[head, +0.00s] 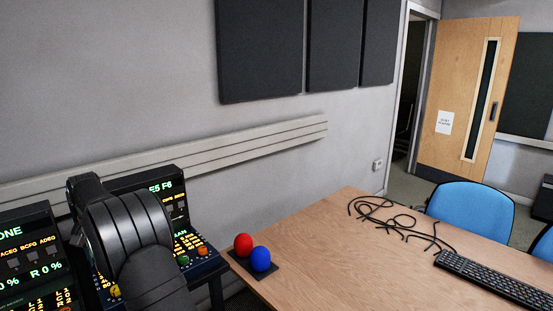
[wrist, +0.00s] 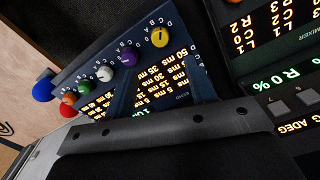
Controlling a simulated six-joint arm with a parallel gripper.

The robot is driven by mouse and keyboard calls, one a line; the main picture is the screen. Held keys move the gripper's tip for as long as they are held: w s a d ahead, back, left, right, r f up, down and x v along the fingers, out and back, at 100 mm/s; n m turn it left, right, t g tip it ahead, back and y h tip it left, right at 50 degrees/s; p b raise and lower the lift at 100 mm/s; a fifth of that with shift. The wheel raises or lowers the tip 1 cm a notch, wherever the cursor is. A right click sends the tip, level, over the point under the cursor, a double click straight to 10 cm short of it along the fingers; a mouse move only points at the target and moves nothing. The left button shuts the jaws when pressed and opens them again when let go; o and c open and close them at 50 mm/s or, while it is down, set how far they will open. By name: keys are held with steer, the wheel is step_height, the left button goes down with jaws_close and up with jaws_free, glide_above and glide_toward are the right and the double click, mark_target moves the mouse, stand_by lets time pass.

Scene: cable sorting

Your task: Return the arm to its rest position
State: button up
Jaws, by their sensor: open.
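My gripper (wrist: 162,66) shows in the wrist view with its two dark fingers apart and nothing between them. Its fingers are in front of a panel with coloured knobs and lit text; I cannot tell the gap to the panel. My black arm fills the lower left of the head view, in front of the lit consoles, and the gripper's fingers cannot be made out there. Several thin black cables (head: 384,215) lie loose and tangled on the wooden table (head: 330,262), well to the right of my arm.
A red ball (head: 243,241) and a blue ball (head: 260,259) sit on a dark plate at the table's left corner. A black keyboard (head: 492,279) lies at the right. The knob panel (wrist: 92,58) and a lit console (head: 29,262) crowd my arm. The table's middle is clear.

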step_height(320, 180, down, 12)
steer(key=shift+r, duration=0.15)
steer(key=n, duration=0.4)
steer(key=shift+r, duration=0.1)
steer(key=n, duration=0.8)
steer(key=shift+n, duration=2.7)
